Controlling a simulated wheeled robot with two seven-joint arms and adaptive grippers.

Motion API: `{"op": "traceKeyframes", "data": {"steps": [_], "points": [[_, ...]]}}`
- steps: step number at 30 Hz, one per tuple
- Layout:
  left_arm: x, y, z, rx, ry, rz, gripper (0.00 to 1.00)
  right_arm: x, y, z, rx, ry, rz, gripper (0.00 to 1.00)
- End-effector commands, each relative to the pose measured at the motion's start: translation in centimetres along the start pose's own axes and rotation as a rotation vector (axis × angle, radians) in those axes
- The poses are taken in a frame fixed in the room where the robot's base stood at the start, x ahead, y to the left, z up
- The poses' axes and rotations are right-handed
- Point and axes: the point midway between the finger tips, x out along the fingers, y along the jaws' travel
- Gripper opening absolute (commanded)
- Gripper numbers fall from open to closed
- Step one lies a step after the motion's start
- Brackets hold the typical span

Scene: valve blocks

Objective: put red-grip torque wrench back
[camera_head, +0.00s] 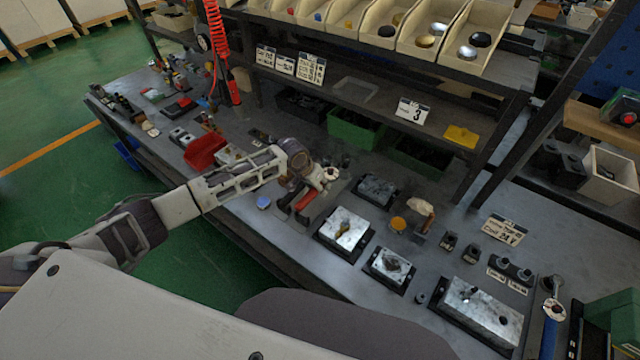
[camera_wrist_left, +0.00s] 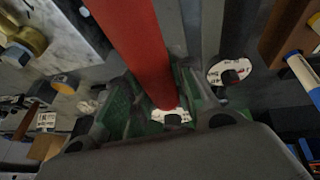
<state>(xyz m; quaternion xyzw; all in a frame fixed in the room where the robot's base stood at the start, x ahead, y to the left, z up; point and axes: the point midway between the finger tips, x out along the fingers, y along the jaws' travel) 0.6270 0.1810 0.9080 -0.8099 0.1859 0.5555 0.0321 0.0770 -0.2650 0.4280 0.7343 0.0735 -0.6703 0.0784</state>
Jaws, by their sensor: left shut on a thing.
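The red-grip torque wrench shows as a short red handle (camera_head: 306,199) at my left gripper (camera_head: 297,209) in the head view. In the left wrist view its red grip (camera_wrist_left: 138,45) runs from the top edge down between the green-lined fingers of my left gripper (camera_wrist_left: 168,115). The gripper is shut on the grip. The wrench's head is hard to make out behind the wrist in the head view. The gripper is over the bench, left of a valve block (camera_head: 344,228). My right gripper is not in view.
Valve blocks (camera_head: 390,265) and (camera_head: 482,312) sit right of the gripper on the workbench (camera_head: 285,240). A blue-handled tool (camera_head: 549,335) stands at the far right. A red bin (camera_head: 206,152) is on the left. A shelf with green bins (camera_head: 355,130) runs behind.

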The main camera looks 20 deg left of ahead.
Motion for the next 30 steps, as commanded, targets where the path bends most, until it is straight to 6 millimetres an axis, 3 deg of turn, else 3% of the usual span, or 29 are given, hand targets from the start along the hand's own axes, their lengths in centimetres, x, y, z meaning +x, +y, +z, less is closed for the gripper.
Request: {"op": "traceKeyframes", "data": {"steps": [11, 30], "points": [[1.6, -0.2, 0.5, 0.0, 0.005, 0.001, 0.0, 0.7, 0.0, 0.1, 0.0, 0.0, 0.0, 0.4], [1.7, -0.2, 0.5, 0.001, 0.005, 0.001, 0.0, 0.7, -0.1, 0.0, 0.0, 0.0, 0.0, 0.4]]}}
